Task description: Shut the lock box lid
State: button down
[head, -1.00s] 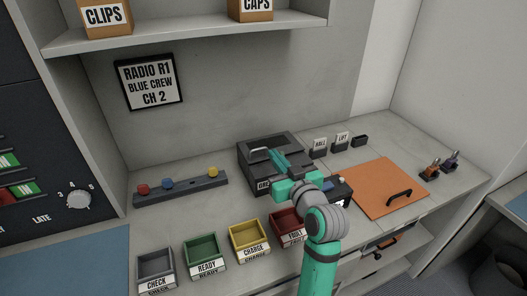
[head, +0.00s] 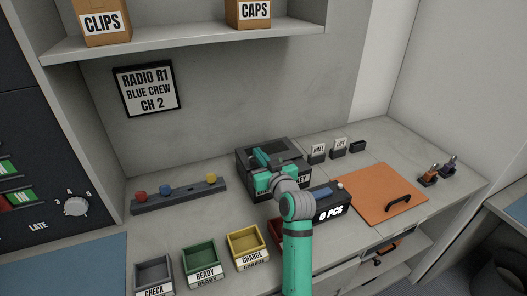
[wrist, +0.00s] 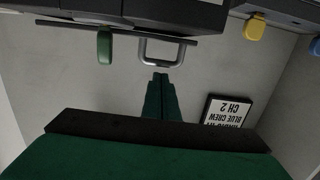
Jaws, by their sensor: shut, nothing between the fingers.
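The lock box (head: 300,168) is a dark grey box on the counter, below the wall sign. In the head view my gripper (head: 260,157) is over its top, fingers together and empty, and my arm hides part of its front. In the wrist view the box (wrist: 185,12) is at the top edge. A thin dark panel there, apparently the lid, carries a grey loop handle (wrist: 178,62). My shut fingertips (wrist: 161,78) appear close to the handle; I cannot tell whether they touch it. The lid's exact angle is unclear.
A rail with coloured knobs (head: 180,195) lies left of the box. A "0 PCS" display (head: 332,211) stands right of my arm, beside an orange panel (head: 372,192). Small labelled bins (head: 200,256) line the front. HALL and LIFT tags (head: 328,149) stand right of the box.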

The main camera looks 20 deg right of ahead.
jog(key=shift+f, duration=0.2)
jog(key=shift+s+d, duration=0.1)
